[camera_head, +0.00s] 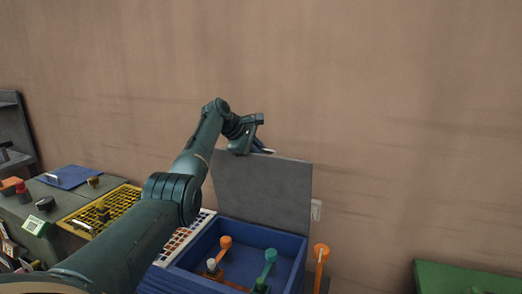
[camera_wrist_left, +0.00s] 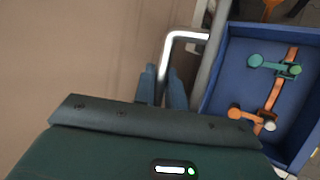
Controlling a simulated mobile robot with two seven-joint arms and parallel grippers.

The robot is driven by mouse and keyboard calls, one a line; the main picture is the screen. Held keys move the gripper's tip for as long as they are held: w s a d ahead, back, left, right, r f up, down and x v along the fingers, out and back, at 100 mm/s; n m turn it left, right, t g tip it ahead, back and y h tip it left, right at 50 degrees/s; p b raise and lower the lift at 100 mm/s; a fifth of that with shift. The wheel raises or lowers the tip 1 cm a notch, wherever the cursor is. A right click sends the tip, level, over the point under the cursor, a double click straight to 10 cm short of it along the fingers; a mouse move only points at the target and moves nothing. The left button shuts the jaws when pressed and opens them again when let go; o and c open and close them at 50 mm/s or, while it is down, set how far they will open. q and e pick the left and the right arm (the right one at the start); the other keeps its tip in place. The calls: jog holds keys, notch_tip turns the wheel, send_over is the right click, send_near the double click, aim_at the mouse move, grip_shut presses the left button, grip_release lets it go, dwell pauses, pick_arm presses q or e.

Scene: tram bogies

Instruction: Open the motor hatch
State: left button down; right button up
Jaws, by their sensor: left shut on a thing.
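The motor hatch (camera_head: 265,192) is a grey flat panel standing raised, nearly upright, at the back of the blue box (camera_head: 203,242). In the left wrist view the hatch shows edge-on as a grey strip (camera_wrist_left: 211,62) beside the blue box (camera_wrist_left: 222,90). A bright metal handle (camera_wrist_left: 186,36) sticks out from it. My left gripper (camera_head: 264,150) is at the top edge of the hatch. In the left wrist view its blue fingers (camera_wrist_left: 164,78) are closed around the handle's bar. My right gripper is not in view.
Inside the open box are an orange lever (camera_head: 225,243) and a green lever (camera_head: 270,257). An orange-topped post (camera_head: 321,252) stands right of the box. A yellow grid tray (camera_head: 118,203) is at the left, and a green surface (camera_head: 465,278) at the lower right. A wall rises behind.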

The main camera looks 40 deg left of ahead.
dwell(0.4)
pick_arm(q)
jog(key=c, duration=1.7)
grip_release()
jog(key=shift+c, duration=0.2)
jog(key=shift+s+a+r, duration=0.1)
jog(key=shift+s+r, duration=0.1)
jog(key=b+v, duration=0.3)
jog(key=v, duration=0.9)
jog(key=shift+r, duration=0.25)
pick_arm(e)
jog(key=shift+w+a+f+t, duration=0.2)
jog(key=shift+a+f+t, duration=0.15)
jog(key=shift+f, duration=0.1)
pick_arm(q)
jog(key=shift+s, duration=0.1)
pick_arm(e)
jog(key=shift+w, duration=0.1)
